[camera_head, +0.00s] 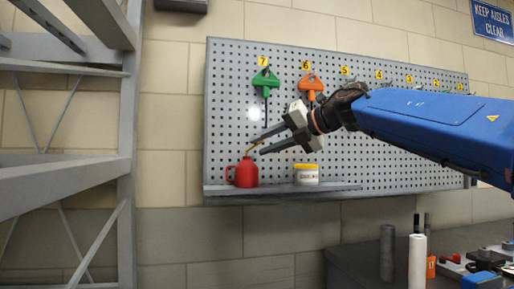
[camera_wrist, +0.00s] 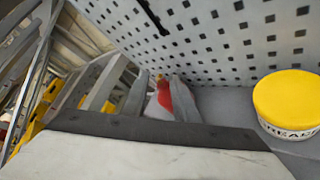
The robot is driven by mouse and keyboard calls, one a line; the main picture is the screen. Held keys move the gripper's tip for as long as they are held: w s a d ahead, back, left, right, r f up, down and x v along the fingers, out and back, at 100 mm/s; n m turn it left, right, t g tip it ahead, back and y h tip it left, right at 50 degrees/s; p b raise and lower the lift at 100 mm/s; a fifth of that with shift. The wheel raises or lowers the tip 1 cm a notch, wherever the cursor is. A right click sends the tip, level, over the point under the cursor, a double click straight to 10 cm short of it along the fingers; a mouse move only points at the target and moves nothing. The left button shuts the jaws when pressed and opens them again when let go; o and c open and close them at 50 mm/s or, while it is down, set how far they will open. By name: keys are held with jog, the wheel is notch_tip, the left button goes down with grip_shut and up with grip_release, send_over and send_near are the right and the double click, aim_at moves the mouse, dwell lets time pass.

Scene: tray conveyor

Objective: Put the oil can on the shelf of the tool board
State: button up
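The red oil can (camera_head: 245,173) stands upright on the left part of the grey shelf (camera_head: 225,191) at the foot of the tool board (camera_head: 225,120). Its thin brass-coloured spout rises to the right. My gripper (camera_head: 257,146) is just above and to the right of the can, with its two dark fingers apart and pointing left and down. The spout lies near the gap between the fingertips, and I see no grip on it. In the wrist view the can (camera_wrist: 165,96) shows red beyond the fingers, partly hidden by them.
A white tub with a yellow lid (camera_head: 307,174) stands on the shelf right of the can, close below my gripper. Green (camera_head: 265,82) and orange (camera_head: 310,86) tools hang above. A grey rack (camera_head: 125,120) rises at left. A cluttered bench (camera_head: 360,265) is lower right.

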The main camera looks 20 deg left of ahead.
jog(key=v, duration=1.4)
jog(key=shift+d, duration=0.1)
